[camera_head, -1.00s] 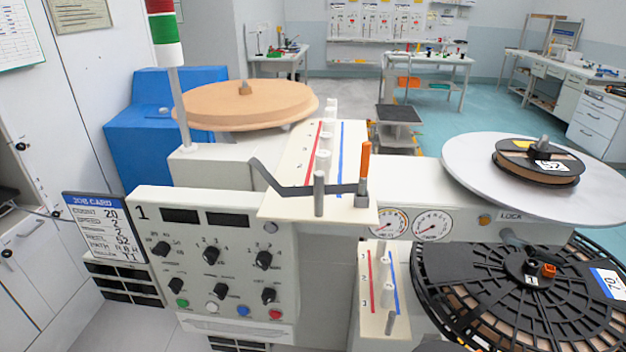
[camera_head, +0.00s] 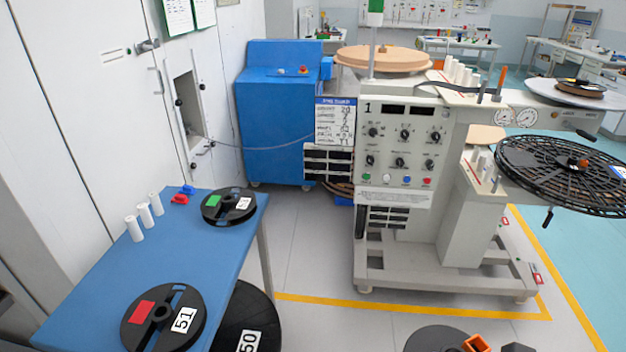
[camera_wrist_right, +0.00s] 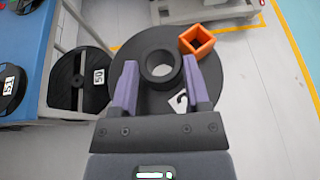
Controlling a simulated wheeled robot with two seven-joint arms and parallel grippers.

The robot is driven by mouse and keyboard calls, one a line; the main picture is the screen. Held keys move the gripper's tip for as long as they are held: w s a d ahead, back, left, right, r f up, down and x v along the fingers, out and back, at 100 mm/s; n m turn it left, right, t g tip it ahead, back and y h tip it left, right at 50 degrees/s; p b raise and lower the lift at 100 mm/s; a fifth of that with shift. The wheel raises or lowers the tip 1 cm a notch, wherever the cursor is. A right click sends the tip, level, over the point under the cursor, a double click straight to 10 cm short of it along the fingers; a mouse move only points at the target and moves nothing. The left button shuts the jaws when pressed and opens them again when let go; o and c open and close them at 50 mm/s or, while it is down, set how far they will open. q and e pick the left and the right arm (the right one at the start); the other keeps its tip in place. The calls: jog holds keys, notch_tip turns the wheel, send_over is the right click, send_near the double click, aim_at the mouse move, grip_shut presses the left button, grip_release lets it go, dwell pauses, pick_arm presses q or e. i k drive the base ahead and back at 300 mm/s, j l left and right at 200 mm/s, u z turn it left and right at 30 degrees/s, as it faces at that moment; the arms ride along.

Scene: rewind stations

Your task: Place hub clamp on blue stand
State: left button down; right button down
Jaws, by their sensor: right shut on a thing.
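In the right wrist view, my right gripper (camera_wrist_right: 160,70) has its two purple fingers on either side of a dark raised ring and is shut on it. The ring stands on a round dark grey disc (camera_wrist_right: 213,95) with a hollow orange square piece (camera_wrist_right: 197,41) and a white label; I take this for the hub clamp. The disc also shows at the bottom edge of the head view (camera_head: 438,339), partly cut off, with its orange piece (camera_head: 477,343). A blue table (camera_head: 95,262), perhaps the blue stand, is at left. My left gripper is out of view.
Reels marked 51 (camera_head: 140,325) and green-labelled (camera_head: 217,207), plus several white rollers (camera_head: 145,216), sit on the blue table. A reel marked 50 (camera_head: 230,335) is beside it, lower down. A blue cabinet (camera_head: 285,120) and the rewind machine (camera_head: 400,225) stand ahead. Grey floor between is clear.

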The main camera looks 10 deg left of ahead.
aim_at(100, 295)
jog(key=k+j, duration=0.1)
jog(key=j, duration=1.7)
jog(key=k+j, duration=0.15)
jog(key=j, duration=0.7)
jog(key=i+j, duration=0.1)
jog(key=j, duration=0.2)
jog(key=i+j, duration=0.1)
jog(key=j, duration=0.2)
jog(key=i+j, duration=0.1)
jog(key=j, duration=0.15)
